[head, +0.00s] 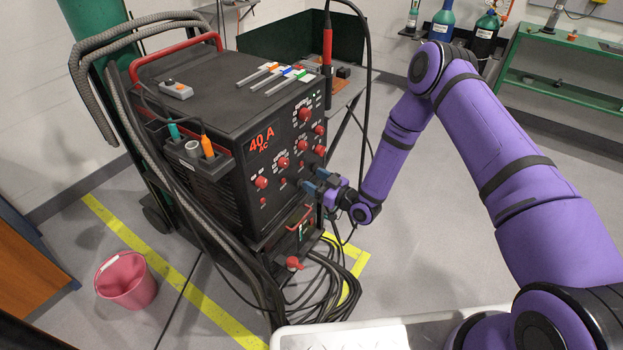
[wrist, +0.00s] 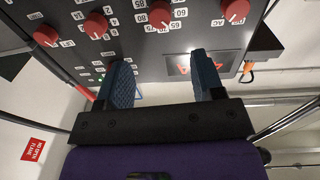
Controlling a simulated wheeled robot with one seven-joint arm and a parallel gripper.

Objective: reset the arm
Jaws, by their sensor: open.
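My purple arm (head: 386,160) reaches in from the right. My gripper (head: 310,183) is in front of the lower right part of the black machine's (head: 215,90) control panel. In the wrist view my gripper (wrist: 158,80) is open, with its two blue fingers apart and nothing between them. The panel (wrist: 140,35) with several red knobs (wrist: 160,14) lies beyond the fingertips; I cannot tell whether they touch it.
A pink bucket (head: 126,281) stands on the floor at the left. Black cables (head: 325,285) lie coiled below the machine. Gas bottles (head: 484,35) and a green bench (head: 570,45) stand at the back right. A light tray surface (head: 345,336) is at the bottom. Open floor (head: 450,215) lies under my arm.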

